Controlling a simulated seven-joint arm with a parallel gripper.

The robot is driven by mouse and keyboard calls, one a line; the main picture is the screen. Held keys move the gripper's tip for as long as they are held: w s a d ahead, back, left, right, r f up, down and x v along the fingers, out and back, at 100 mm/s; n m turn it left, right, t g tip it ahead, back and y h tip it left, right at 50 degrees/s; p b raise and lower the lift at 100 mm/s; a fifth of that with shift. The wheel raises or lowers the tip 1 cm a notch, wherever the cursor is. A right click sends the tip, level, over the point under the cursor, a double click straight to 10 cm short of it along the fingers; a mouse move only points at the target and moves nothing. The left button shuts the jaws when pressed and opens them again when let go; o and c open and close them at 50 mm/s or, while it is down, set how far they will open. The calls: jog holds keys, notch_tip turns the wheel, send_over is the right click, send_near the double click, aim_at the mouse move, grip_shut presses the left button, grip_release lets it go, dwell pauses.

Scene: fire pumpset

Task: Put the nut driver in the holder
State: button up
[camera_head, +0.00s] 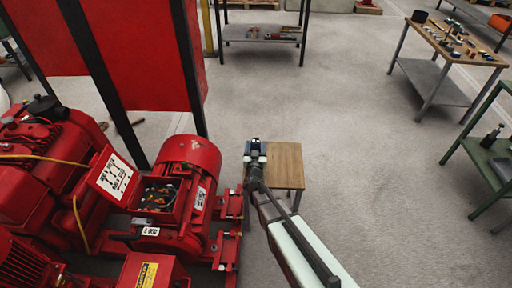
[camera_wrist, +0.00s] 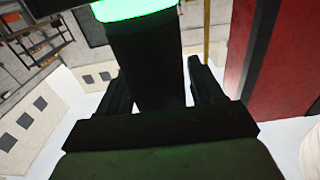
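My gripper (camera_wrist: 158,68) points upward in the wrist view, with one dark finger on each side of a thick black thing with a bright green end (camera_wrist: 140,60). This looks like the nut driver's handle, held between the fingers; its far end is cut off by the frame and its shaft is not seen. In the head view my gripper (camera_head: 256,148) is small, at the left edge of a small wooden table (camera_head: 286,165), and what it holds is too small to make out. I cannot pick out the holder in either view.
A red motor and pump set (camera_head: 185,180) stands close left of my gripper, with a red panel (camera_head: 140,60) behind it. A wooden workbench (camera_head: 455,42) with several small items is at the upper right. A green table (camera_head: 490,150) is at the right edge. Open floor lies between.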

jog(key=shift+o, duration=0.7)
jog(key=shift+r, duration=0.2)
jog(key=s, duration=1.2)
jog(key=shift+f, duration=0.15)
